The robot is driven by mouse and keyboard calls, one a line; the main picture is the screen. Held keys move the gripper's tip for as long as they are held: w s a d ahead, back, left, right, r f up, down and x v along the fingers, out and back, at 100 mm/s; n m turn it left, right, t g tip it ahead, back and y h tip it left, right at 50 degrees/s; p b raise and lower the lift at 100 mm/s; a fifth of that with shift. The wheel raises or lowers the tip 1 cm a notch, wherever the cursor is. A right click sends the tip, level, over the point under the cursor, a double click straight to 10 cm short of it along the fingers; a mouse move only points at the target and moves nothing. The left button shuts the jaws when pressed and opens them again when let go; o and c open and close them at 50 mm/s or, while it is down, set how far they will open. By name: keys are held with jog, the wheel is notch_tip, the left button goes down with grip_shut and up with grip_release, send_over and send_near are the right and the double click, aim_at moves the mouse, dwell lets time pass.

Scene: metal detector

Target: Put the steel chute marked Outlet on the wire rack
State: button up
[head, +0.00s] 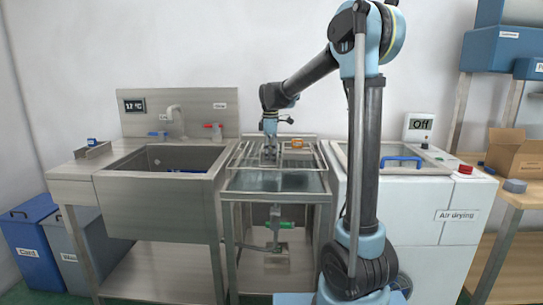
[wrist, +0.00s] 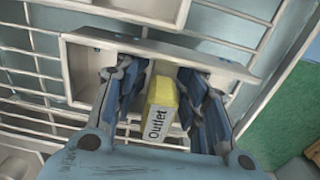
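The steel chute (wrist: 85,75) is a pale grey channel seen from above in the wrist view. A yellow block with a white label reading Outlet (wrist: 157,123) stands at its middle. My gripper (wrist: 163,80) has its two dark blue fingers on either side of the yellow block, very near it. I cannot tell whether they press on it. The wire rack (wrist: 35,125) shows as pale bars around and under the chute. In the head view, my gripper (head: 269,152) points down over the rack (head: 240,160) on the middle stand. The chute is too small to make out there.
A deep sink (head: 155,195) stands left of the rack. A white unit marked Air drying (head: 400,225), with a blue handle on its lid, stands to the right. A small orange thing (head: 296,143) is behind the rack.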

notch_tip(320, 180, up, 12)
jog(key=shift+s+r, duration=0.1)
jog(key=s+d+f+m+t, duration=0.1)
jog(key=s+d+f+m, duration=0.3)
jog(key=s+d, duration=0.4)
jog(key=s+d+f+m, duration=0.4)
jog(key=s+d, duration=0.2)
jog(key=s, duration=0.4)
jog(key=s+d+f+m, duration=0.3)
jog(key=s+f+m, duration=0.1)
jog(key=s+f, duration=0.5)
jog(key=s+d+f+m+t, duration=0.1)
jog(key=s+d+f+m, duration=0.3)
jog(key=s+f, duration=0.4)
jog(key=shift+s+d+f+m, duration=0.35)
jog(key=shift+f+m, duration=0.35)
jog(key=shift+f, duration=0.25)
jog(key=shift+a, duration=0.1)
